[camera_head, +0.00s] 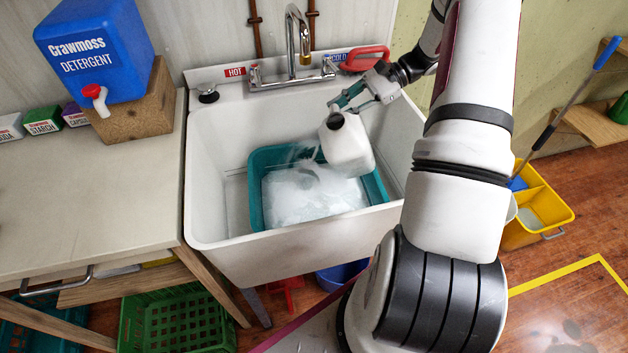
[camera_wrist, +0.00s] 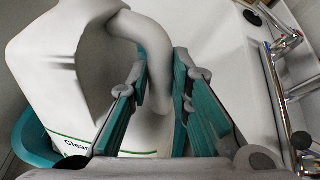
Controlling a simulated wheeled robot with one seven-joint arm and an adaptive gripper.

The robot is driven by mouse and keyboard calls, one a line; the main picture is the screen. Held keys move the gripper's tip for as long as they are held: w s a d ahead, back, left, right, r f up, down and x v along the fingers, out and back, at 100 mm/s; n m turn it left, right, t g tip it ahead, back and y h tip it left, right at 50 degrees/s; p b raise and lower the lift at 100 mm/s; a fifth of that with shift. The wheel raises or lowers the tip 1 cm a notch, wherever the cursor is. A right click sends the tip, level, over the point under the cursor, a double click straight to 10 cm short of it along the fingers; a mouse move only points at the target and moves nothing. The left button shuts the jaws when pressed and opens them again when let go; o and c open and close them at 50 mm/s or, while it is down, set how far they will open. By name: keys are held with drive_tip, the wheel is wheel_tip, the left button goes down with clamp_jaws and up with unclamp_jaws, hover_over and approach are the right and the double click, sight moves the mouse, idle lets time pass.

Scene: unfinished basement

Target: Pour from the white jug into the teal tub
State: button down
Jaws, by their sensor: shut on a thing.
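The white jug (camera_head: 347,146) is tilted over the teal tub (camera_head: 257,187) inside the sink, its mouth toward the left. A whitish stream shows at the jug's left side, above the tub. The tub holds white, foamy-looking contents. My gripper (camera_head: 360,95) is above the jug at its handle. In the wrist view my gripper (camera_wrist: 163,90) has its teal fingers on both sides of the jug's handle (camera_wrist: 157,60), shut on it. The jug (camera_wrist: 40,70) fills the left there, with part of its label showing. The tub's rim (camera_wrist: 32,140) shows at lower left.
The sink (camera_head: 215,150) surrounds the tub, with a faucet (camera_head: 291,40) at its back. A blue detergent container (camera_head: 95,50) stands on a block on the left counter. A yellow bucket (camera_head: 540,205) stands right.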

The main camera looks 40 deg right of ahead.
drive_tip(key=shift+s+a+f+m+y+b, duration=0.1)
drive_tip(key=shift+a+f+m+y+b, duration=0.2)
drive_tip(key=shift+y, duration=0.25)
drive_tip(key=shift+a+f+m+y+b, duration=0.2)
drive_tip(key=shift+f+y+b, duration=0.1)
drive_tip(key=shift+y, duration=0.25)
drive_tip(key=shift+s+a+y, duration=0.1)
drive_tip(key=shift+y, duration=0.3)
drive_tip(key=shift+s+a+f+m+y+b, duration=0.2)
drive_tip(key=shift+a+f+m+y+b, duration=0.25)
drive_tip(key=shift+f+m+y+b, duration=0.05)
drive_tip(key=shift+r, duration=0.2)
